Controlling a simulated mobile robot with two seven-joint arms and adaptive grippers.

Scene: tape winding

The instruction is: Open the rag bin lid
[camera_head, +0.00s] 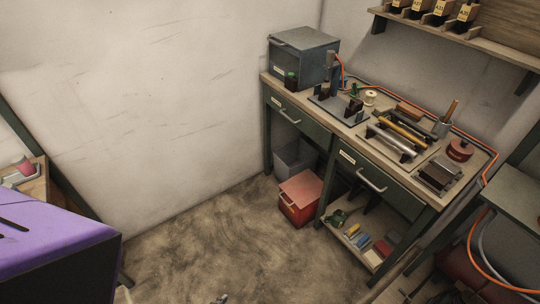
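A red box-shaped bin (296,212) stands on the floor under the left part of the workbench, and I take it to be the rag bin. Its flat red lid (302,188) looks shut. A pale label and a small front detail show on its front face, too small to make out. Neither of my grippers can be made out in the head view. A small dark tip shows at the bottom edge, but I cannot tell what it is.
The workbench (350,150) overhangs the bin, and a grey open bin (293,157) stands behind it. A low shelf (370,256) with several small items is to its right. The floor (215,245) in front is clear. A grey cabinet (304,57) sits on the bench.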

